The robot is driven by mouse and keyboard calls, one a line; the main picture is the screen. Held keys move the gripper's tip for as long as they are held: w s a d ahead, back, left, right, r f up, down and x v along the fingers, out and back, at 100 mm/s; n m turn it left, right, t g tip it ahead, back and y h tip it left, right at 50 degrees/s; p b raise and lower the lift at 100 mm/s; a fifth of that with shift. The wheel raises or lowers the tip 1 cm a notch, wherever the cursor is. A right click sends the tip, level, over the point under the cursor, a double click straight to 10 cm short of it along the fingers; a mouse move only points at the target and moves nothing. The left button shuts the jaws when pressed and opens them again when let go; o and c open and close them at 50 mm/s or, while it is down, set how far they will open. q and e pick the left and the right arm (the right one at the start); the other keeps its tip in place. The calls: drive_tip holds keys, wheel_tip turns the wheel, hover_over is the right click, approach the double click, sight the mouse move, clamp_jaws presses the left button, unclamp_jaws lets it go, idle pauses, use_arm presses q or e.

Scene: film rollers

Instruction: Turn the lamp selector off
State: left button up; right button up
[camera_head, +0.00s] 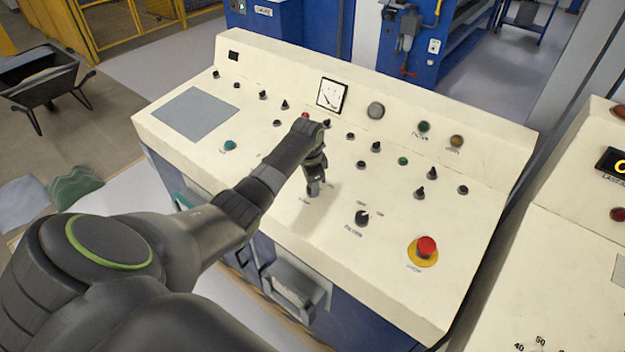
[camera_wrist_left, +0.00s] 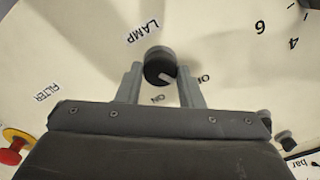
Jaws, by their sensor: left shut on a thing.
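The lamp selector (camera_wrist_left: 158,62) is a round black knob with a white pointer mark, on the cream panel (camera_head: 340,270). In the left wrist view it sits between the two fingers of my left gripper (camera_wrist_left: 162,80), with the labels LAMP, ON and OFF around it. The white mark points to the lower right, roughly between ON and OFF. In the head view my left gripper (camera_head: 314,188) reaches down to the panel and hides most of the knob. It is shut on the knob. My right gripper is out of view.
The filter selector (camera_head: 361,217) stands to the right of my gripper. A red emergency button (camera_head: 426,247) on a yellow base is farther right. Several small knobs and lamps and a dial gauge (camera_head: 331,95) lie behind. A second panel (camera_head: 560,260) stands at the right.

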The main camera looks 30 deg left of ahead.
sight(309, 189)
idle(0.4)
use_arm(q)
drive_tip(key=o, duration=1)
drive_tip(key=shift+c, duration=0.2)
wheel_tip(309, 189, up, 18)
drive_tip(key=s, duration=0.1)
drive_tip(key=shift+s+f+b, duration=0.25)
drive_tip(key=shift+s+b, duration=0.1)
drive_tip(key=shift+s, duration=0.05)
drive_tip(key=shift+a+f, duration=0.1)
